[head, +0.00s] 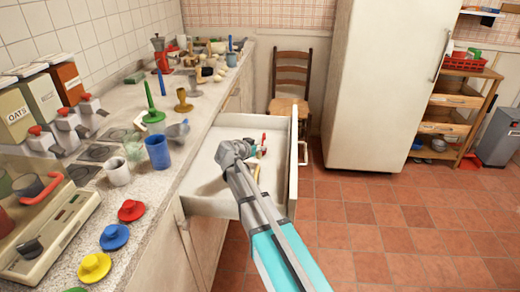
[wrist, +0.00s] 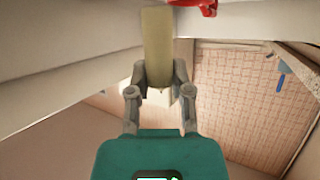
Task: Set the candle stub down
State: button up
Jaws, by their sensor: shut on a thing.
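My gripper (wrist: 160,75) is shut on the candle stub (wrist: 157,38), a pale yellow-tan bar that stands out beyond the fingers in the wrist view. In the head view my arm reaches over the open drawer (head: 208,207), and my gripper (head: 252,150) is small and partly hidden behind my wrist. The candle stub cannot be clearly made out there. Whether it touches any surface cannot be told.
A red object (head: 264,138) is by the gripper; red also shows at the wrist view's top edge (wrist: 195,5). The counter holds a blue cup (head: 158,152), a white cup (head: 118,171) and candlesticks. A chair (head: 290,80) and refrigerator (head: 380,85) stand beyond the drawer.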

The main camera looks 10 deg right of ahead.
jog(key=shift+f+b, duration=0.65)
jog(key=o, duration=0.8)
jog(key=shift+o, duration=0.2)
jog(key=shift+r, duration=0.15)
jog(key=shift+r+p, duration=0.65)
jog(key=shift+p, duration=0.15)
jog(key=p+v, duration=0.4)
jog(key=v, duration=0.8)
jog(key=shift+f, duration=0.1)
